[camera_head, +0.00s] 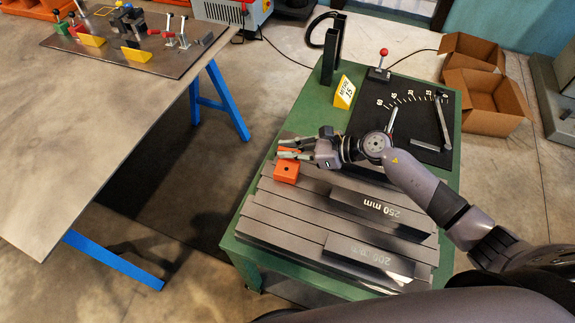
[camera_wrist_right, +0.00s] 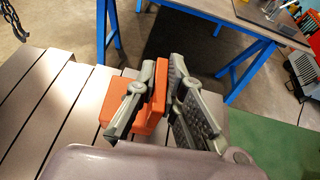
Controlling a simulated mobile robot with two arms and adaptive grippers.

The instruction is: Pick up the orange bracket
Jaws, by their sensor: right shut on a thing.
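The orange bracket (camera_head: 287,173) is a small block with a hole, at the far left end of the grey profiles on the green table. My right gripper (camera_head: 284,149) comes in from the right and sits at the bracket's far side. In the right wrist view, the bracket (camera_wrist_right: 103,88) shows behind and beside one finger of the right gripper (camera_wrist_right: 168,82), with a strip of orange between the fingers. The gripper is shut on the bracket. The fingers hide part of the bracket. My left gripper does not show.
Grey profiles (camera_head: 270,215) marked with lengths cover the near part of the green table (camera_head: 300,120). A large worktable (camera_head: 90,110) is at left across a floor gap. Cardboard boxes (camera_head: 485,100) lie at right.

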